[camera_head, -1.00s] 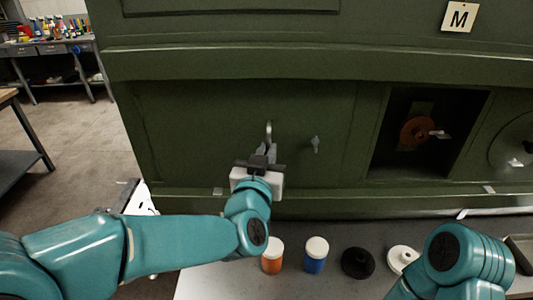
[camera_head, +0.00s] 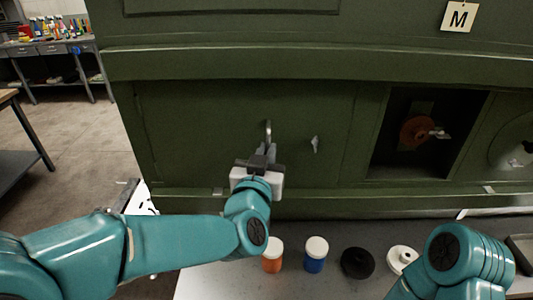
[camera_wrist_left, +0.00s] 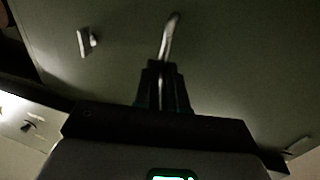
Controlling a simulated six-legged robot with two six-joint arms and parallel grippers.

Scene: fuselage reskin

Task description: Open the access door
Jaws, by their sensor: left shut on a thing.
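The access door (camera_head: 200,125) is a dark green panel in the green fuselage side, and it looks closed. A slim metal handle (camera_head: 268,131) stands out from it. My left gripper (camera_head: 264,152) is in front of the door, shut on this handle. In the left wrist view the handle (camera_wrist_left: 169,38) rises bent from between the dark fingers (camera_wrist_left: 162,88). A small metal latch (camera_head: 315,145) sits on the panel right of the handle; it also shows in the left wrist view (camera_wrist_left: 84,42). My right gripper is out of view.
Below stands a grey bench (camera_head: 215,284) with an orange jar (camera_head: 272,260), a blue jar (camera_head: 315,261), a black disc (camera_head: 357,263) and a white part (camera_head: 402,257).

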